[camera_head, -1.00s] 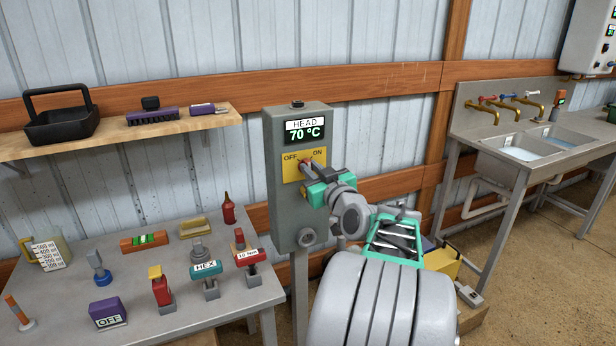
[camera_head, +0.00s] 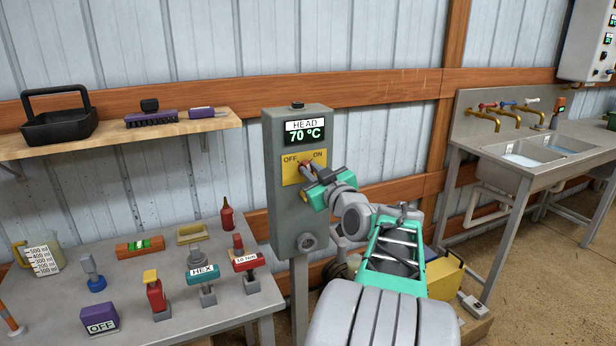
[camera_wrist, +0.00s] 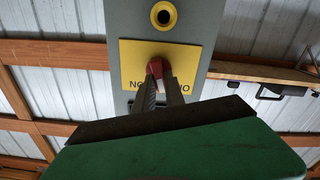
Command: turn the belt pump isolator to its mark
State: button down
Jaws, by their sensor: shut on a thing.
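The isolator is a red handle (camera_wrist: 158,68) on a yellow plate (camera_head: 290,172) marked OFF at left and ON at right. The plate is on the front of a grey post-mounted box (camera_head: 287,215). My gripper (camera_head: 306,170) reaches it from the lower right. In the wrist view, which is upside down, my gripper (camera_wrist: 162,80) has its two grey fingers shut on the red handle. The fingers hide much of the handle and the middle of the plate lettering, so I cannot tell its exact angle or see a mark.
A table (camera_head: 190,325) with several tools stands at left, under a shelf (camera_head: 170,131). A sink bench (camera_head: 520,165) stands at right.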

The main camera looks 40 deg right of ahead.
jog(key=shift+a+f+n+b, duration=0.1)
jog(key=shift+f+n+b, duration=0.1)
jog(key=shift+n+b, duration=1.65)
jog(key=shift+a+f+n+b, duration=0.15)
jog(key=shift+n+b, duration=0.5)
jog(key=shift+b, duration=2.25)
jog(key=c, duration=1.1)
grip_release()
jog(key=shift+d+r, duration=0.1)
jog(key=shift+r, duration=0.15)
jog(key=b+v, duration=0.4)
jog(key=v, duration=0.2)
